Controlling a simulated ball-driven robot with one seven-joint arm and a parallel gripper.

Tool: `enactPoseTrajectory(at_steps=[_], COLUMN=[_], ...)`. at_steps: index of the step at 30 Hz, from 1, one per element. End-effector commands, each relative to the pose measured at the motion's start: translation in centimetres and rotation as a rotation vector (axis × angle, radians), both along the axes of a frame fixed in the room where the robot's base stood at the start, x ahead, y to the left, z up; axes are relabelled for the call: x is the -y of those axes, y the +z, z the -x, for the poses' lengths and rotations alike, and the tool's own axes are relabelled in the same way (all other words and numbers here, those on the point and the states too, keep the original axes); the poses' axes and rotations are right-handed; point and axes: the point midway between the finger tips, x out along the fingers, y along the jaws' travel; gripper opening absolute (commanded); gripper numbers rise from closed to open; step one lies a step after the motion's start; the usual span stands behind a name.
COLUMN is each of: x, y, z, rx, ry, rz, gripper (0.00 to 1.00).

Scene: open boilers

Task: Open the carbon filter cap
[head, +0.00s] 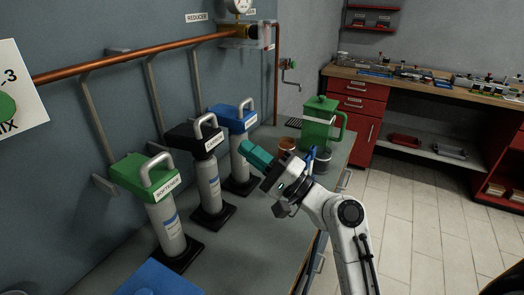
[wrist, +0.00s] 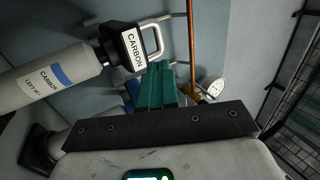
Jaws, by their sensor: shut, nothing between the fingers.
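The carbon filter (head: 208,185) is a grey cylinder standing upright on a black base on the bench. Its black cap (head: 193,139) carries a "CARBON" label and a grey loop handle (head: 207,123). The cap (wrist: 121,43) and handle (wrist: 155,42) also show in the wrist view, left of and above the fingers. My gripper (head: 248,148), with teal fingers, is shut and empty, to the right of the carbon cap and in front of the blue-capped filter. In the wrist view the shut fingers (wrist: 157,82) point toward the handle side, seemingly apart from it.
A green-capped softener filter (head: 146,176) stands to the left and a blue-capped filter (head: 233,119) to the right. A green canister (head: 319,122) and small cups sit on the bench's right end. A copper pipe (head: 140,58) runs along the wall above.

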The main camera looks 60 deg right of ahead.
Motion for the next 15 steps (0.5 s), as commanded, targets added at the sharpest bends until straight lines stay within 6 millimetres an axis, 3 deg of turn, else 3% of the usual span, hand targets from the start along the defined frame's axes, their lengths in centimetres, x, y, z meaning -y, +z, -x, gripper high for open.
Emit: enactPoseTrajectory(at_steps=[1, 6, 15], x=[0.0, -0.2, -0.2], y=[1.0, 2.4, 3.8], z=[-1.0, -4.0, -7.4], rx=[0.002, 0.001, 0.001], ry=[0.002, 0.003, 0.000], rz=[0.000, 0.000, 0.001], gripper=[0.00, 0.00, 0.00])
